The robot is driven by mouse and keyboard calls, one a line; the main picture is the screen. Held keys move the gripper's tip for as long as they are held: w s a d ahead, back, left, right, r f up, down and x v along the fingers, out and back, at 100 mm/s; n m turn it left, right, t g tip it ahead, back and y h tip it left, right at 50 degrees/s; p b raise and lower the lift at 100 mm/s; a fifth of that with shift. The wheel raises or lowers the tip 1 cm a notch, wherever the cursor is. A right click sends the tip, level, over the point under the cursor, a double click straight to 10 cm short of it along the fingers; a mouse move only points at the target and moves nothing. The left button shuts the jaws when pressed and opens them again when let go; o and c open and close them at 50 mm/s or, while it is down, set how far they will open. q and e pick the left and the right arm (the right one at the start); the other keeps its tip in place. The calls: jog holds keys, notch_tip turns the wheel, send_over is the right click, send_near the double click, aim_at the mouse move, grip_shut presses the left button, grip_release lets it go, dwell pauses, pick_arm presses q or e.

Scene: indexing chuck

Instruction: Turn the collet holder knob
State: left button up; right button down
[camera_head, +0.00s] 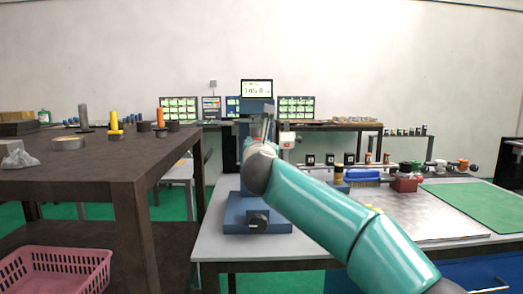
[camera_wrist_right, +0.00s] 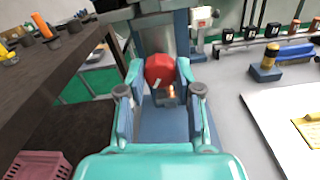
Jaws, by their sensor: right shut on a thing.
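The red, faceted collet holder knob (camera_wrist_right: 159,70) is in the upper middle of the right wrist view. It sits on the blue indexing fixture, whose base (camera_head: 236,210) stands on the grey table in the head view. My right gripper (camera_wrist_right: 160,68) has its teal fingers on either side of the knob and is shut on it. In the head view my right arm covers most of the knob and the gripper. A small screen (camera_head: 257,88) with dark digits tops the fixture. My left gripper is in neither view.
A dark workbench (camera_head: 140,180) with upright pegs stands at left, a pink basket (camera_head: 58,272) below it. On the grey table, a blue brush (camera_head: 362,175), a red block (camera_head: 404,184) and a green mat (camera_head: 480,200) lie to the right. Monitors (camera_head: 297,107) stand behind.

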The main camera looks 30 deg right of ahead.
jog(key=shift+w+f+m, duration=0.1)
jog(key=shift+f+m, duration=0.25)
jog(key=shift+m, duration=0.25)
jog(key=c, duration=0.8)
grip_release()
jog(key=shift+w, duration=0.1)
jog(key=shift+o, duration=0.2)
jog(key=shift+r, duration=0.2)
jog(key=v, duration=1.2)
